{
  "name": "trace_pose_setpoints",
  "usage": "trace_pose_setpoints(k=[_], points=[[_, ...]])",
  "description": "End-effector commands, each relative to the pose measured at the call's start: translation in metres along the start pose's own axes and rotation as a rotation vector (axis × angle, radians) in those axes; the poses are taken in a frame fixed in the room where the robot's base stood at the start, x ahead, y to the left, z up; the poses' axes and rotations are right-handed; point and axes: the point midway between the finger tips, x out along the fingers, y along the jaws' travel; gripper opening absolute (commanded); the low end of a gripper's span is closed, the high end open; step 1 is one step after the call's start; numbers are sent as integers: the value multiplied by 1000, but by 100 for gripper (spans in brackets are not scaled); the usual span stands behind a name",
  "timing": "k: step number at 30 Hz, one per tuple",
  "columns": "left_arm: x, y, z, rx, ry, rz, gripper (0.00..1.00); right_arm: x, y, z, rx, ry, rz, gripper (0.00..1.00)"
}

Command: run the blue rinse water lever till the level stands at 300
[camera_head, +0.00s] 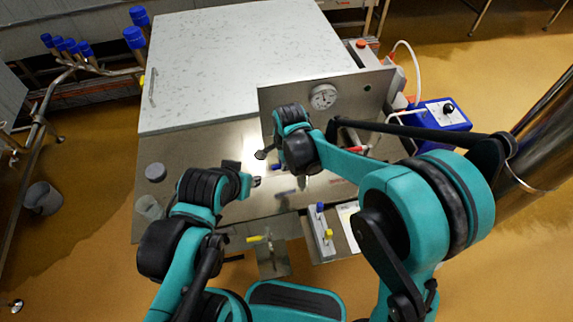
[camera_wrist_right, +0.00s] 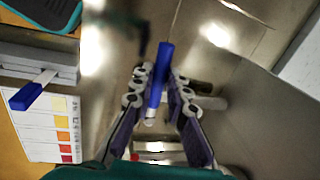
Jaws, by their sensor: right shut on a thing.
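A lever with a blue handle (camera_wrist_right: 158,80) stands between the fingers of my right gripper (camera_wrist_right: 155,95) in the right wrist view. The fingers are shut on it, around its handle. In the head view my right gripper (camera_head: 280,163) is low over the steel top, in front of the upright panel, and its arm hides much of what it holds. My left gripper (camera_head: 252,183) is just to the left over the steel top; its jaws are too small to judge. A round white dial (camera_head: 323,97) is on the panel, its figures too small to read.
A grey block with a blue lever (camera_head: 320,208) and a yellow lever (camera_head: 328,235) is at the front edge, beside a colour chart (camera_wrist_right: 60,130). A blue box (camera_head: 440,114) with a knob stands right. A large pale lid (camera_head: 240,60) lies behind.

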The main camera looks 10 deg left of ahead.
Motion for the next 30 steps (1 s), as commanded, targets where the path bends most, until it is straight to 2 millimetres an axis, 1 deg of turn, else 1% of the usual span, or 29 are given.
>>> trace_pose_setpoints(k=[9, 23, 24, 26, 30], points=[[0, 0, 0, 0, 0, 0, 36, 1, -7, 0, 94, 19, -1, 0], [0, 0, 0, 0, 0, 0, 36, 1, -8, -1, 108, 22, -2, 0], [0, 0, 0, 0, 0, 0, 36, 1, -9, -1, 108, 22, -2, 20], [0, 0, 0, 0, 0, 0, 36, 1, -8, -1, 108, 22, -2, 36], [0, 0, 0, 0, 0, 0, 36, 1, -8, 0, 107, 21, -1, 36]])
